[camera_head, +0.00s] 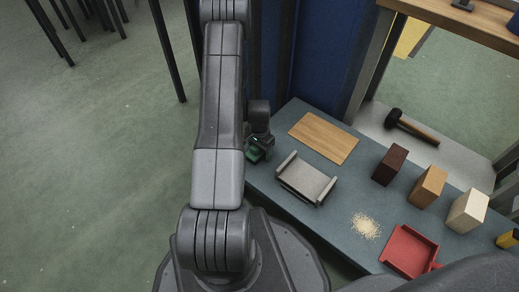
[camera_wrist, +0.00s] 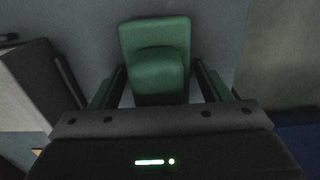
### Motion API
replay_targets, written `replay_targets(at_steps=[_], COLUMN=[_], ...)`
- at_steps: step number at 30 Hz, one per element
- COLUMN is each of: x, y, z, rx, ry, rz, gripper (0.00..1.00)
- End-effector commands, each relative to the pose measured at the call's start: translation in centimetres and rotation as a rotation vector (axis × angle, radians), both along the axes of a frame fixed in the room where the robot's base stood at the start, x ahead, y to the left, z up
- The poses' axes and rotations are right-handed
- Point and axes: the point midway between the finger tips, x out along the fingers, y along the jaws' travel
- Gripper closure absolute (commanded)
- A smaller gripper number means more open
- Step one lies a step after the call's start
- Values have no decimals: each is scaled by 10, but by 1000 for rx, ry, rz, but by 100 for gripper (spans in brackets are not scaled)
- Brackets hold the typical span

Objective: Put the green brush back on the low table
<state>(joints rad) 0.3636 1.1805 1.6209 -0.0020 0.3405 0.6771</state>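The green brush (camera_head: 254,154) is at the left end of the low table (camera_head: 345,188), partly hidden by my arm and gripper in the head view. In the wrist view the brush (camera_wrist: 155,35) shows as a green block with a raised handle. My gripper (camera_wrist: 159,70) is over it, one finger on each side of the handle. Gaps show between the fingers and the handle, so the gripper looks open. The brush appears to be at the table surface, but its underside is hidden.
On the table are a wooden board (camera_head: 324,137), a grey tray-like holder (camera_head: 306,180), crumbs (camera_head: 366,225), a red dustpan (camera_head: 409,251) and dark (camera_head: 390,164), tan (camera_head: 428,186) and pale (camera_head: 467,210) blocks. A mallet (camera_head: 412,127) lies behind. Floor is open at left.

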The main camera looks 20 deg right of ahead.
Motion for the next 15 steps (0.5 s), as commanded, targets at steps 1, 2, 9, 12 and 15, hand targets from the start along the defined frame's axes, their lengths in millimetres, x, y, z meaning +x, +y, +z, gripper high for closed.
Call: replay_targets(at_steps=[1, 2, 9, 12, 15], x=[0, 0, 0, 1, 1], y=[0, 0, 0, 0, 0], z=[0, 0, 5, 20, 42], rx=[0, 0, 0, 0, -2], ry=[0, 0, 0, -1, -3], rz=[0, 0, 0, 0, 0], gripper=[30, 30, 30, 30, 30])
